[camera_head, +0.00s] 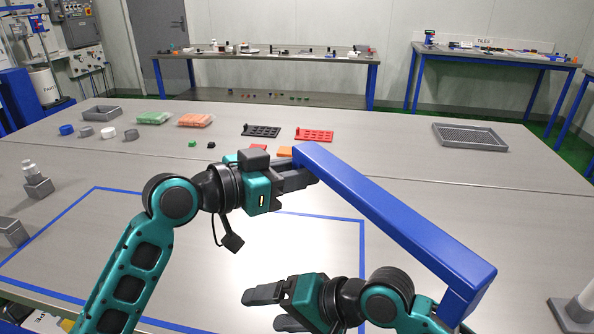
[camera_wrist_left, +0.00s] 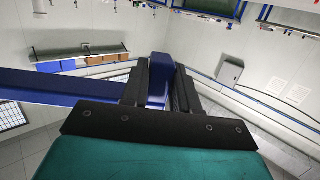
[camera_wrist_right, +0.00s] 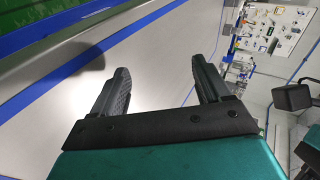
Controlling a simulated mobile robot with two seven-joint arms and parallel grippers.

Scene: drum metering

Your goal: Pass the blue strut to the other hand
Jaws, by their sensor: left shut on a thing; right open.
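The blue strut (camera_head: 395,205) is a long bar with a bent-down end at its lower right. My left gripper (camera_head: 303,175) is shut on the strut near its upper-left end and holds it above the table. In the left wrist view a short blue part of the strut (camera_wrist_left: 158,75) sits between the fingers, and the long bar runs off to the left. My right gripper (camera_head: 263,309) is open and empty, lower in the head view and apart from the strut. Its spread fingers also show in the right wrist view (camera_wrist_right: 160,92).
The grey table (camera_head: 400,140) has a blue tape outline. Black (camera_head: 261,131) and red (camera_head: 314,135) racks lie behind the strut. A grey mesh tray (camera_head: 470,137) stands back right, and a grey tray (camera_head: 102,113) back left. The table's right middle is clear.

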